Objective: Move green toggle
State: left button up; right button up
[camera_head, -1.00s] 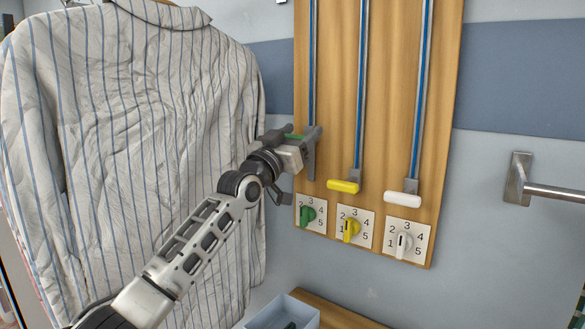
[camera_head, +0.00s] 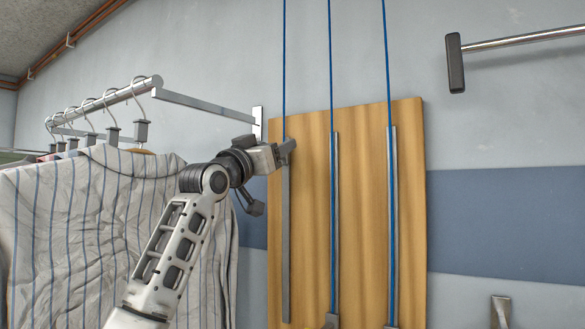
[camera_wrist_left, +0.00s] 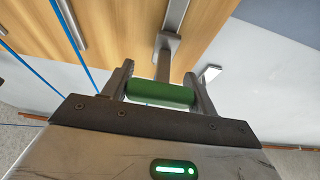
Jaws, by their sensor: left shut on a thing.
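The green toggle (camera_wrist_left: 160,94) is a green bar handle between the two fingers of my left gripper (camera_wrist_left: 160,86) in the left wrist view. The gripper is shut on it. In the head view my left gripper (camera_head: 287,150) is at the upper part of the leftmost metal track (camera_head: 286,240), near the top of the wooden board (camera_head: 362,200). The gripper hides the toggle there. A blue cord (camera_head: 284,60) runs up from the gripper. My right gripper is not in view.
Two more tracks (camera_head: 334,220) with blue cords stand to the right on the board. A striped shirt (camera_head: 90,230) hangs from a metal rail (camera_head: 100,103) at left, close to my left arm. A wall bar (camera_head: 520,42) is at upper right.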

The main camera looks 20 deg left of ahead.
pick_arm(q)
jog(key=shift+s+a+r, duration=0.1)
jog(key=shift+s+r, duration=0.05)
jog(key=shift+r, duration=0.15)
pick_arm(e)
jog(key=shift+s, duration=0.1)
pick_arm(q)
jog(key=shift+r, duration=0.1)
jog(key=o, duration=1.4)
jog(key=shift+f, duration=0.25)
jog(key=shift+s+f+b, duration=0.15)
jog(key=shift+b, duration=0.15)
jog(key=b+v, duration=0.6)
jog(key=v, duration=0.9)
jog(key=shift+s, duration=0.25)
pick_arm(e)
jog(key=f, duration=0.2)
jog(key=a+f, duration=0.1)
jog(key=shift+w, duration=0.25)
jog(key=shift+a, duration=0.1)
